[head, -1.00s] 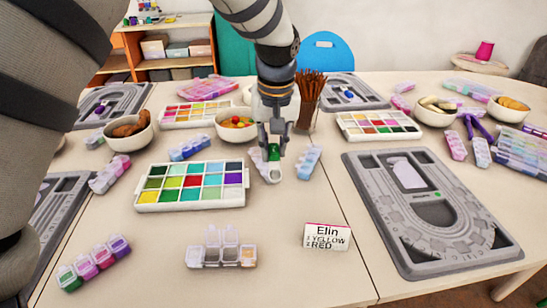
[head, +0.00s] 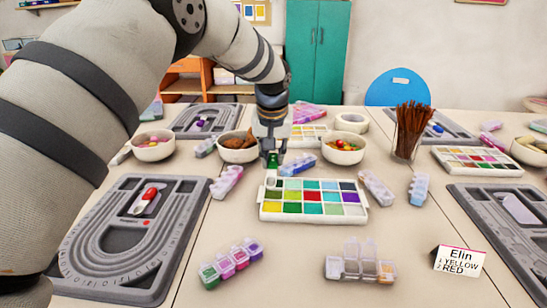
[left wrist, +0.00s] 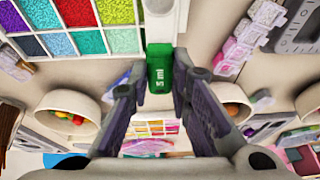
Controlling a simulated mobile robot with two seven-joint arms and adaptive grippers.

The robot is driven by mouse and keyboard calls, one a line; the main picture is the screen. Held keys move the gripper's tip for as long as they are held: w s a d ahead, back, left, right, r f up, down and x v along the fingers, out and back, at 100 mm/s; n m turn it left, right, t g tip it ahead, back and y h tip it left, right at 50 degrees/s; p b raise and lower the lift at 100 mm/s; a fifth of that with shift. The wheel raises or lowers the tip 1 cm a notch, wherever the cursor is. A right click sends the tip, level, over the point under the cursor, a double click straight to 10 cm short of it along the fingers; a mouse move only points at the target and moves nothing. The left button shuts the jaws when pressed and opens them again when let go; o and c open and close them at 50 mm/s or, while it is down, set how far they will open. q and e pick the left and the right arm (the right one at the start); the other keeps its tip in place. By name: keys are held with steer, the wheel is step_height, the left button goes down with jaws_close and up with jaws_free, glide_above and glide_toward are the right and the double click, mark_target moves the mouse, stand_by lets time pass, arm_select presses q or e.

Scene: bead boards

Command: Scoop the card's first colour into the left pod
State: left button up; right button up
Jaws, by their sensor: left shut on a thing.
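My left gripper (head: 273,158) is shut on the green handle of a scoop (head: 272,161), marked "5 ml" in the left wrist view (left wrist: 160,76). Its pale bowl hangs by the back left corner of the white bead tray (head: 313,218); I cannot tell whether it holds beads. The tray has three rows of coloured compartments, with yellow beads (head: 271,207) at the front left. The card (head: 459,261) reads Elin, 1 yellow, 2 red. A clear strip of pods (head: 358,265) stands in front of the tray with several lids up; its rightmost pod looks orange. My right gripper is out of view.
A strip of closed coloured pods (head: 231,264) lies front left. A grey bead board (head: 115,262) lies left, another (head: 500,225) right. Bowls (head: 343,151) and a cup of brown sticks (head: 408,135) stand behind. The table around the clear strip is free.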

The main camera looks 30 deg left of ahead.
mark_target(273, 175)
arm_select(q)
steer(key=shift+s+d+f+t+y+p, duration=0.4)
steer(key=shift+s+d+f+t+p, duration=0.15)
steer(key=shift+t, duration=0.25)
steer(key=shift+s+d+f+t+y, duration=0.1)
steer(key=shift+s+f+t+y, duration=0.1)
steer(key=shift+f, duration=0.45)
steer(key=shift+s+d+f+t+y, duration=0.1)
steer(key=shift+s+f+t, duration=0.1)
steer(key=shift+f, duration=0.4)
steer(key=shift+s+f, duration=0.1)
steer(key=shift+f, duration=0.7)
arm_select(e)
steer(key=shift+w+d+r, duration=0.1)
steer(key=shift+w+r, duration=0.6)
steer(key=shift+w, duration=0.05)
